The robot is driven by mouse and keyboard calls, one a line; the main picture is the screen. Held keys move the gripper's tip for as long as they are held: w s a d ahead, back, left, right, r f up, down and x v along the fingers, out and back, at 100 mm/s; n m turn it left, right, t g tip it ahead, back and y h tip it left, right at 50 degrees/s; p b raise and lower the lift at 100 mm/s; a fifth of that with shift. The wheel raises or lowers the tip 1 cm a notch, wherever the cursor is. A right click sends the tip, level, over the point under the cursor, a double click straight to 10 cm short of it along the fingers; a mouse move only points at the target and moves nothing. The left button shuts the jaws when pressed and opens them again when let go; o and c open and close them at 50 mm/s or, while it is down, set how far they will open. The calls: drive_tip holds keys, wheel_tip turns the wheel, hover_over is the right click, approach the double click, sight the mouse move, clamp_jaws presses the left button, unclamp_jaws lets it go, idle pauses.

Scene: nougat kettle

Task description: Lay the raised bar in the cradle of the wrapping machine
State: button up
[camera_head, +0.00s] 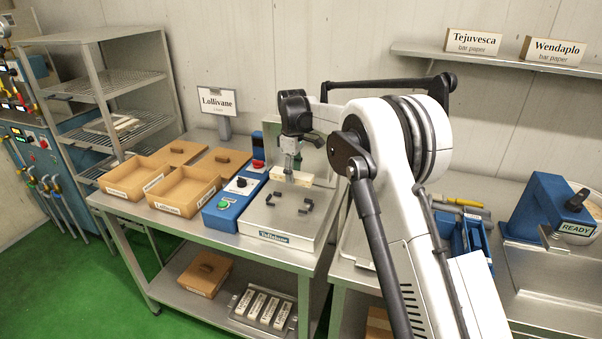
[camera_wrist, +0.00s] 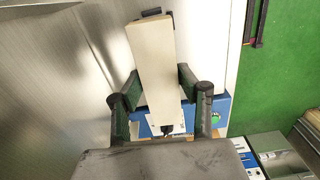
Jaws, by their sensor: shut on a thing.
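A pale cream bar (camera_head: 299,178) is held level by my gripper (camera_head: 291,163), above the rear part of the wrapping machine's steel top (camera_head: 262,216). The cradle is two small black brackets (camera_head: 306,204) on that top, in front of and below the bar in the head view. In the wrist view the bar (camera_wrist: 152,62) lies lengthwise between my gripper's two fingers (camera_wrist: 158,88), which are shut on it. A dark piece (camera_wrist: 151,12) shows past its far end. The gap under the bar cannot be judged.
A blue control box (camera_head: 233,198) with buttons stands left of the steel top, beside cardboard trays (camera_head: 180,190). A sign (camera_head: 216,101) stands behind. A blue tool caddy (camera_head: 462,236) is to the right, partly behind my arm.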

sight(291, 204)
drive_tip(key=shift+w+a+f, duration=0.15)
drive_tip(key=shift+w+a, duration=0.1)
drive_tip(key=shift+a, duration=0.3)
drive_tip(key=shift+d+f, duration=0.15)
drive_tip(key=shift+f, duration=0.45)
drive_tip(key=shift+f+b, duration=2.2)
drive_tip(key=shift+f, duration=1.55)
drive_tip(key=shift+f+b, duration=0.6)
drive_tip(key=shift+b, duration=0.45)
drive_tip(key=o, duration=1.7)
drive_tip(key=shift+o, duration=0.2)
drive_tip(key=shift+r, duration=0.15)
